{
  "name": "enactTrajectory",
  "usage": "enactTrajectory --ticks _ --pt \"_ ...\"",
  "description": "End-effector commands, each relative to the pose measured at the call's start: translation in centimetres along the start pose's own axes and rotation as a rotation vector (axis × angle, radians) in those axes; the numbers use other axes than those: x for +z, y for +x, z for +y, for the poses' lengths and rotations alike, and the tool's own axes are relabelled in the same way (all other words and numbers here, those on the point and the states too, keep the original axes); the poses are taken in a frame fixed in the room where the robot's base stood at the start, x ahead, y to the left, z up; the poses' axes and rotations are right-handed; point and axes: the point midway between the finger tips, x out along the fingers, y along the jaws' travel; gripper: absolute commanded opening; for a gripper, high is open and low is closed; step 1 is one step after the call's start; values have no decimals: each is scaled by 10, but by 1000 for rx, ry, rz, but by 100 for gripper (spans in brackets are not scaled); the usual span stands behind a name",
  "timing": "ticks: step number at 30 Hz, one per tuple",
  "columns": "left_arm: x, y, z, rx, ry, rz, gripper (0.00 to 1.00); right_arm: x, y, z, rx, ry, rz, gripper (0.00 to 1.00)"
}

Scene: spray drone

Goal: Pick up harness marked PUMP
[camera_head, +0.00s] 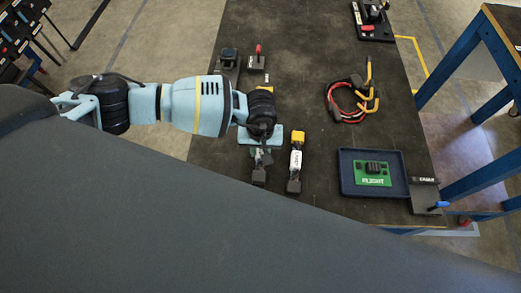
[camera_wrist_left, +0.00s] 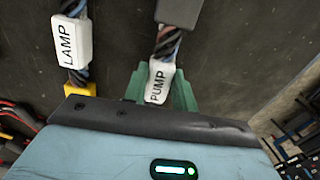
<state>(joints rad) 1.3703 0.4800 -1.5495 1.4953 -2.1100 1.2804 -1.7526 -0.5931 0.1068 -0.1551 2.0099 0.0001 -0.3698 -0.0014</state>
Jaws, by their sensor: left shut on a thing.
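My left gripper is shut on this harness over the dark table; the hand hides much of the grip. The harness marked LAMP (camera_wrist_left: 70,42), with a yellow connector, lies just beside it. It also shows in the head view (camera_head: 296,160), right of the gripper and apart from it. My right gripper is not in view.
A blue tray (camera_head: 346,180) holds a green board marked FLIGHT (camera_head: 373,174). Red and black cables (camera_head: 345,112) with yellow ends lie behind it. A small block with a red top (camera_head: 257,60) and a dark fixture (camera_head: 228,68) stand farther back. The table's middle is clear.

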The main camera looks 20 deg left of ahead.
Motion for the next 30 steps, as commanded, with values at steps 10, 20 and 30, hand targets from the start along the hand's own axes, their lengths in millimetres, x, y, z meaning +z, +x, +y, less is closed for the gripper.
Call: enactTrajectory --ticks 10,20,30 --pt "36 -28 11 3 9 -3 1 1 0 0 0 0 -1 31" --pt "114 -35 34 4 7 -3 1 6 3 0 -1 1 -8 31" --pt "151 -39 44 1 2 -1 1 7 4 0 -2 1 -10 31"
